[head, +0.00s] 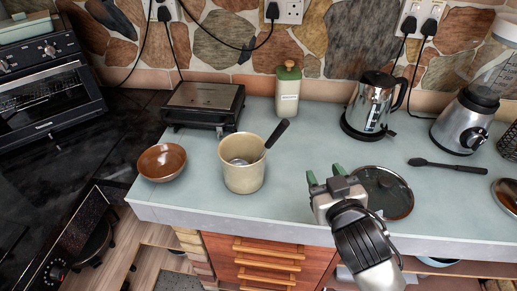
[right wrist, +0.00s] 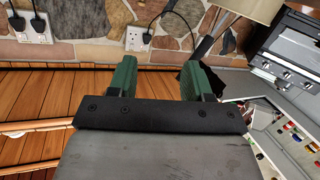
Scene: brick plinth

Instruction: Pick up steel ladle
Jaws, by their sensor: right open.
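A steel ladle with a black handle (head: 277,134) stands tilted in a cream pot (head: 244,178) on the counter; its lower part is inside the pot. My right gripper (head: 325,175) is open and empty, to the right of the pot and ladle and apart from them, close to a glass lid. Its two green fingers (right wrist: 161,75) are spread in the right wrist view. There the cream pot (right wrist: 250,8) shows at the top, cut off by the edge, with a dark handle beside it. My left gripper is not in view.
A brown bowl (head: 162,162) stands left of the pot, and a dark grill (head: 203,105) behind it. The glass lid (head: 384,192) lies beside my gripper. A black spoon (head: 447,165), kettle (head: 370,104) and blender (head: 463,124) are to the right. Counter between pot and gripper is clear.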

